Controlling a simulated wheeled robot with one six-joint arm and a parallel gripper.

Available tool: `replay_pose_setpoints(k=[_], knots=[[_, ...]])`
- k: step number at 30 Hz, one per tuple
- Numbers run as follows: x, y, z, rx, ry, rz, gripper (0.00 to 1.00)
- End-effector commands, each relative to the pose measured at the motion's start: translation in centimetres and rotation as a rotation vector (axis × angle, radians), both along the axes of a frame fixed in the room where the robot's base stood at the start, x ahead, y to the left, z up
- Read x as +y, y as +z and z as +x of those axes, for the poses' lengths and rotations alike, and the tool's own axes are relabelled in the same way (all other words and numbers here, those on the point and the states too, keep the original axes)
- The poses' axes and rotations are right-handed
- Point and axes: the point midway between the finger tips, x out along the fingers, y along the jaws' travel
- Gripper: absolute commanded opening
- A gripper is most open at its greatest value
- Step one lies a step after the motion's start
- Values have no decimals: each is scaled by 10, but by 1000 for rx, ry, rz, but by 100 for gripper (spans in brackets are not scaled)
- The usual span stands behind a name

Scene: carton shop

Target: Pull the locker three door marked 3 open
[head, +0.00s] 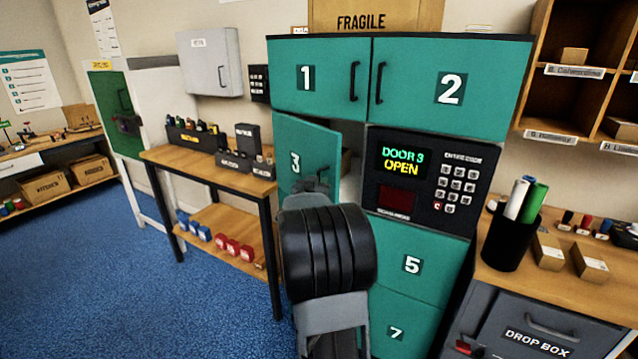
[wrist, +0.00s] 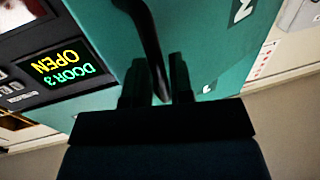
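The locker door marked 3 (head: 308,143) is teal and stands partly open, swung out from its left side. A dark gap with a bit of brown carton (head: 346,163) shows at its right edge. My gripper (head: 320,183) is at the door's lower right front, and my arm hides part of the door. In the wrist view the black door handle (wrist: 148,30) runs down between the two fingers of my gripper (wrist: 158,88), which appear closed around it. The panel display (head: 403,161) reads "DOOR 3 OPEN"; it also shows in the wrist view (wrist: 58,70).
Doors 1 (head: 318,80) and 2 (head: 450,88) above are shut, as are 5 (head: 425,262) and 7 (head: 400,325) below. A workbench (head: 200,170) stands to the left of the opened door. A counter with a drop box (head: 535,340) is at the right. Blue floor is clear at left.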

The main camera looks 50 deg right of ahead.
Motion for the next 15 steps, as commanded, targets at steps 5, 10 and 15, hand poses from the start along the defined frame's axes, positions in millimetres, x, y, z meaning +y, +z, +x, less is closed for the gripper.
replay_pose_setpoints(k=[5, 10, 15], knots=[[-4, 0, 2, 1, 1, 0, 21], [-4, 0, 2, 1, 1, 0, 21], [-4, 0, 2, 1, 1, 0, 10]])
